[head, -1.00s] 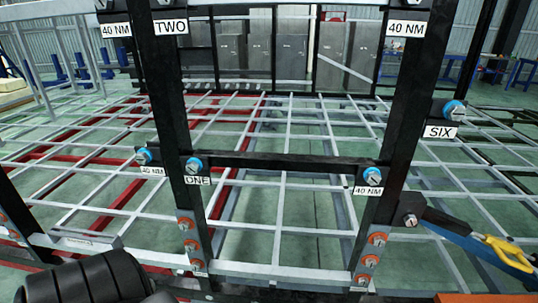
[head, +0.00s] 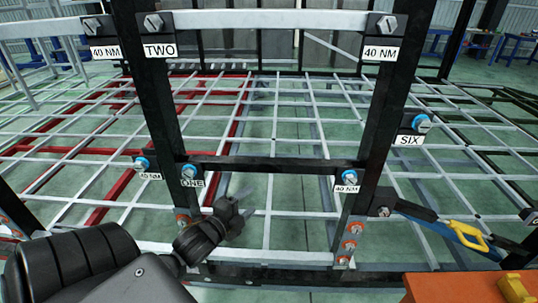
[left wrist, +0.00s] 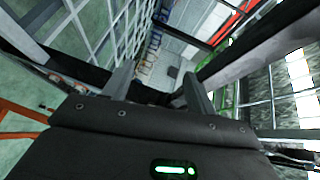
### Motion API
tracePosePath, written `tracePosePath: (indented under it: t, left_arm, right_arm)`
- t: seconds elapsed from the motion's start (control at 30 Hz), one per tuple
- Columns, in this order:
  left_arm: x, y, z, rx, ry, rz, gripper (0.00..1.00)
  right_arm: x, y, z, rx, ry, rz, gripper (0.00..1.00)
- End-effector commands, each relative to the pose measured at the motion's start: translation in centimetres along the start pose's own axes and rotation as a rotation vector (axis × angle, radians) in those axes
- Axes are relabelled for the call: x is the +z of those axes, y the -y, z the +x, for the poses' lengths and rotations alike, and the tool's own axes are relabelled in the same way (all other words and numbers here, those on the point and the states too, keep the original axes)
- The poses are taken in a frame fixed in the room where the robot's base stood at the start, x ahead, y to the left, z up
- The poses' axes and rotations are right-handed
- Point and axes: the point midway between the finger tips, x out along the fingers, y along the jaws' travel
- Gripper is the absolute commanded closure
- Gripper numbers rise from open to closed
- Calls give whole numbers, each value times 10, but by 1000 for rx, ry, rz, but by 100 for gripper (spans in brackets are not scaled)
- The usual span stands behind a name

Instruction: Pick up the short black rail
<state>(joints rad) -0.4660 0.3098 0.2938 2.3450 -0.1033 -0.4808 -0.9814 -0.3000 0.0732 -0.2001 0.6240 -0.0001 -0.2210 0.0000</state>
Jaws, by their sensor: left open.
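The short black rail (head: 275,163) runs level between two black uprights, fixed at each end by a blue-ringed bolt, near the labels ONE and 40 NM. My left gripper (head: 240,203) is in front of the frame, a little below the rail and left of its middle. It appears apart from the rail. Its jaws are open; in the left wrist view both fingers (left wrist: 158,86) are spread. Something dark shows between them there, but I cannot tell what it is. My right gripper is out of view.
The left upright (head: 160,110) and right upright (head: 385,120) flank the rail. A pale crossbar (head: 265,20) spans them above. A grey grid frame with red bars (head: 110,195) lies behind. A yellow-handled tool (head: 468,235) and an orange surface (head: 450,285) are at right.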

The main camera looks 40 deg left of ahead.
Motion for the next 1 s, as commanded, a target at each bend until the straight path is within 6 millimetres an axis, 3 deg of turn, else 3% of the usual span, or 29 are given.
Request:
tracePosePath:
  t: [0.03,0.1,0.2,0.37,0.57,0.7,1.0]
  left_arm:
    - [-9,30,-10,-43,-17,48,43]
    - [-17,54,-19,-84,-30,100,43]
    - [-23,71,-27,-115,-39,141,43]
    - [-25,76,-28,-127,-42,155,43]
    - [-27,79,-2,-131,-43,154,43]
    - [-28,84,17,-127,-41,150,43]
    - [-28,85,30,-126,-42,150,43]
  right_arm:
    - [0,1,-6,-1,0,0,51]
    - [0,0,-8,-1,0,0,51]
    - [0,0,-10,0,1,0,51]
    - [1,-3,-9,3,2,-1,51]
    - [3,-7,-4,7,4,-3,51]
    - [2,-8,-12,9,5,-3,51]
    - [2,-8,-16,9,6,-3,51]
